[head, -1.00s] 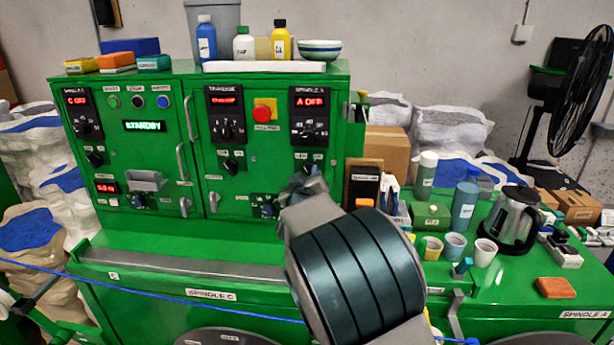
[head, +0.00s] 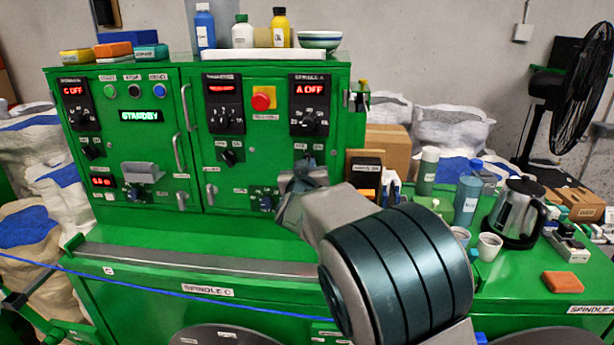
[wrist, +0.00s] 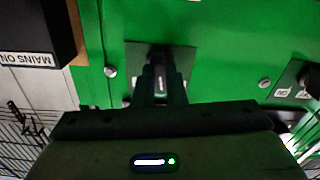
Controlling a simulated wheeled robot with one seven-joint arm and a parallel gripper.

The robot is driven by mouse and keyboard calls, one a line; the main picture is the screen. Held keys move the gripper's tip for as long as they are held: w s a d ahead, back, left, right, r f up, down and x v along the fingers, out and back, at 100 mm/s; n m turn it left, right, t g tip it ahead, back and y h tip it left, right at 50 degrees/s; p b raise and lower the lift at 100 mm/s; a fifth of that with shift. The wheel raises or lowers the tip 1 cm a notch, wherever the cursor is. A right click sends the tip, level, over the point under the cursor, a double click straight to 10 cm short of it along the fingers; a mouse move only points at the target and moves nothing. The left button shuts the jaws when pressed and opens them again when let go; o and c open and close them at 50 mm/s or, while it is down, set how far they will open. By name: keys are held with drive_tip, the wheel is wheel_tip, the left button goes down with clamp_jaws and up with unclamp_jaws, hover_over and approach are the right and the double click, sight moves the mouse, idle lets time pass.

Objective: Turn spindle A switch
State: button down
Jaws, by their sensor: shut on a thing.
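The spindle A panel (head: 309,122) is on the right of the green cabinet, and its red display (head: 310,89) reads "A OFF". The spindle A switch sits just below this panel. In the head view it is mostly hidden by my gripper (head: 307,166). In the wrist view my gripper (wrist: 161,88) is shut on the switch's dark knob (wrist: 160,62), on a dark square plate (wrist: 186,62) on the green door. The exact angle of the knob is hard to make out.
A "MAINS ON" box (wrist: 32,34) is close to the gripper's left in the wrist view. Cups, a flask and a kettle (head: 516,212) stand on the bench at right. A blue cable (head: 170,292) crosses the front. A red button (head: 263,99) is left of the panel.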

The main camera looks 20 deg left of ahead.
drive_tip(key=shift+f+m+b, duration=0.1)
drive_tip(key=shift+m+b, duration=2.75)
drive_tip(key=shift+m, duration=0.95)
drive_tip(key=c, duration=1.5)
unclamp_jaws()
drive_tip(key=shift+d, duration=0.1)
drive_tip(key=b+v, duration=0.2)
drive_tip(key=v, duration=1.2)
drive_tip(key=shift+w, duration=0.1)
